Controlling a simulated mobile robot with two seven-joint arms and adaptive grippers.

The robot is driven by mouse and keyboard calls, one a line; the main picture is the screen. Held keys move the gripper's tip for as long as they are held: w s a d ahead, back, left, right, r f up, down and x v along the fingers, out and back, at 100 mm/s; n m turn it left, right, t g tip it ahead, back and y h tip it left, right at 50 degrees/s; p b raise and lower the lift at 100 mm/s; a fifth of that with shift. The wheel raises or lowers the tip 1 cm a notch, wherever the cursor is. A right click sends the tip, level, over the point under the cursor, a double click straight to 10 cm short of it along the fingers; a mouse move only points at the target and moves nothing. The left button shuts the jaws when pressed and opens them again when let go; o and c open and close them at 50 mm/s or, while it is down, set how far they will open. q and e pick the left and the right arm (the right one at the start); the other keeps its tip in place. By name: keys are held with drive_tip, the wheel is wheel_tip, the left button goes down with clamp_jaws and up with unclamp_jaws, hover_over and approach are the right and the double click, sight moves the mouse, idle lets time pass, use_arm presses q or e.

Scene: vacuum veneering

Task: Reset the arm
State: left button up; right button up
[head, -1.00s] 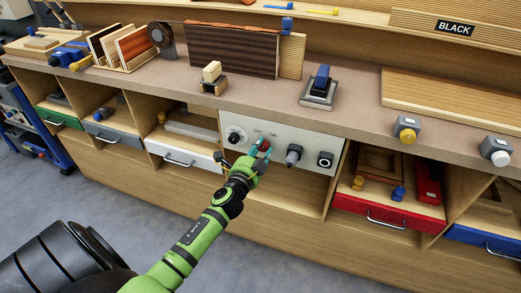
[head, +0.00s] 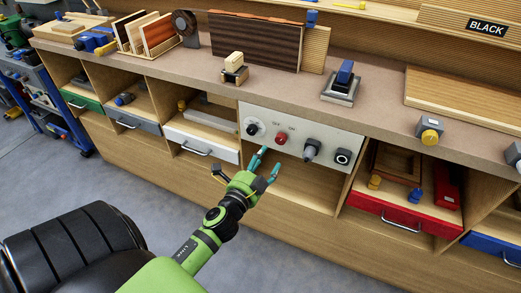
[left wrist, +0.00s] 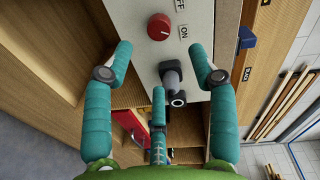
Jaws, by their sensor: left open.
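My left gripper (head: 264,163), with teal fingers on a green arm, is open and empty in front of the lower part of the white control panel (head: 328,141). In the left wrist view its fingers (left wrist: 161,58) are spread wide with nothing between them. The red knob (head: 281,138) on the panel is just above and apart from the fingers; it also shows in the left wrist view (left wrist: 159,27), beside the OFF and ON labels. A grey and black fitting (head: 311,149) sticks out of the panel to the right of the knob. My right gripper is out of view.
A dial (head: 255,126) and a round black port (head: 342,156) are also on the panel. Below is an open shelf bay. A white drawer (head: 201,143) and a red drawer (head: 405,211) flank it. The floor (head: 130,185) in front is clear.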

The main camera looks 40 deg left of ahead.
use_arm(q)
drive_tip(key=shift+v, duration=1.15)
drive_tip(key=s+d+f+n+g+h+p, duration=0.1)
drive_tip(key=s+d+f+n+g, duration=0.2)
drive_tip(key=f, duration=0.6)
drive_tip(key=s+d+f+n+g+h+p, duration=0.15)
drive_tip(key=s+f, duration=0.25)
drive_tip(key=f, duration=0.5)
drive_tip(key=s+d+f+n+g+p, duration=0.1)
drive_tip(key=s+f+g, duration=0.3)
drive_tip(key=f, duration=0.5)
drive_tip(key=s+d+f+n+g+p, duration=0.1)
drive_tip(key=s+f, duration=0.3)
drive_tip(key=s, duration=0.5)
drive_tip(key=s+d+f+n+g+p, duration=0.1)
drive_tip(key=s+f+g, duration=0.3)
drive_tip(key=s, duration=0.4)
drive_tip(key=s+d+f+n+g+h+p, duration=0.1)
drive_tip(key=s+d+f+n+g, duration=0.1)
drive_tip(key=s+f, duration=0.3)
drive_tip(key=s+d+n, duration=0.1)
drive_tip(key=s, duration=0.3)
drive_tip(key=shift+s+f, duration=0.15)
drive_tip(key=shift+s, duration=0.15)
